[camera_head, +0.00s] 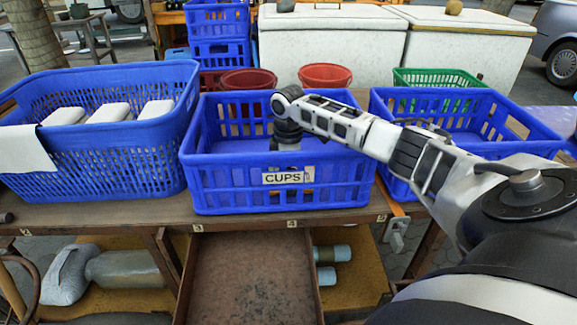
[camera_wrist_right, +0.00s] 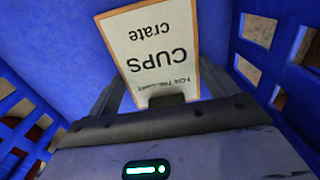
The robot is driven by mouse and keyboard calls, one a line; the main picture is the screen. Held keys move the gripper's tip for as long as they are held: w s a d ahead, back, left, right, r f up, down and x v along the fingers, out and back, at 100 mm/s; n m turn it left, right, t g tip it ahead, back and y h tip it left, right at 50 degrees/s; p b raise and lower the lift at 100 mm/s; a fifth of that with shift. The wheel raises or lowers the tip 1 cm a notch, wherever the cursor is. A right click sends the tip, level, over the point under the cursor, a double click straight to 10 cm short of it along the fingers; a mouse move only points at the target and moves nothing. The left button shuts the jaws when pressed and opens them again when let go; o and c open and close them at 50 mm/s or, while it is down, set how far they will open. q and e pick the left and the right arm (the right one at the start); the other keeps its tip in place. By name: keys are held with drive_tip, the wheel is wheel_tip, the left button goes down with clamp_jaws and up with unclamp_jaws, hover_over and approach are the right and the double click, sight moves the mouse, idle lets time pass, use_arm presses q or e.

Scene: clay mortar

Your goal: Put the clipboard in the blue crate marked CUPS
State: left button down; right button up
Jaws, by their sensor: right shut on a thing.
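The blue crate marked CUPS (camera_head: 225,180) stands in the middle of the table, its label on the front wall. My right arm reaches over its right side, and my right gripper (camera_head: 287,147) points down inside the crate. In the right wrist view the gripper (camera_wrist_right: 166,100) is shut on the clipboard (camera_wrist_right: 150,40), a brown-edged board with a white sheet reading CUPS crate, upside down in that view. Blue crate floor and slotted walls surround it. Whether the clipboard touches the floor is unclear. In the head view the crate's front wall and the gripper mostly hide it. My left gripper is out of view.
A blue basket (camera_head: 130,160) with white packs stands at the left, a white card on its side. Another blue crate (camera_head: 530,150) stands at the right, partly behind my arm. Red tubs (camera_head: 325,75) and white chests (camera_head: 330,40) are behind.

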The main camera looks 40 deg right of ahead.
drive_tip(key=o, duration=0.8)
drive_tip(key=shift+f, duration=0.15)
wheel_tip(320, 180, up, 12)
drive_tip(key=shift+r+p, duration=0.2)
drive_tip(key=shift+p, duration=0.35)
